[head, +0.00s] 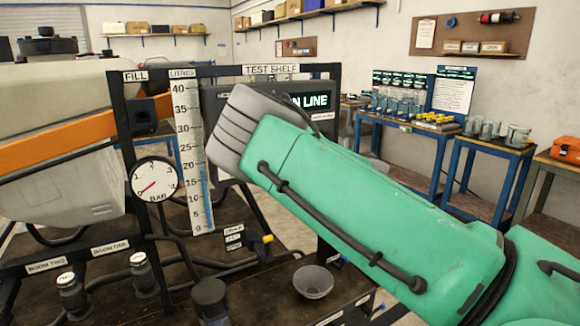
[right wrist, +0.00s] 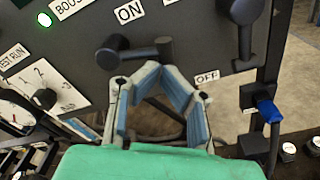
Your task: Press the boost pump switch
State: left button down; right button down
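The boost pump switch (right wrist: 135,50) is a black lever on a dark grey panel in the right wrist view. A partly cut-off "BOOS" label (right wrist: 68,6) and an "ON" label (right wrist: 130,11) are above it, and an "OFF" label (right wrist: 207,76) is to its lower right. My right gripper (right wrist: 156,68) has its blue-padded fingertips together with nothing seen between them. The tips are just below the lever's right end; I cannot tell whether they touch. In the head view my green right arm hides the switch and most of the panel. My left gripper is not in view.
A lit green lamp (right wrist: 44,19), a numbered selector knob (right wrist: 45,98) and another black handle (right wrist: 238,18) surround the switch. A blue-handled valve (right wrist: 268,110) is to the right. In the head view a gauge (head: 154,179), a level scale (head: 191,150) and a bowl (head: 313,281) are left of my arm.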

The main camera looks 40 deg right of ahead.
jog(key=shift+w, duration=0.2)
dwell(0.3)
dwell(1.2)
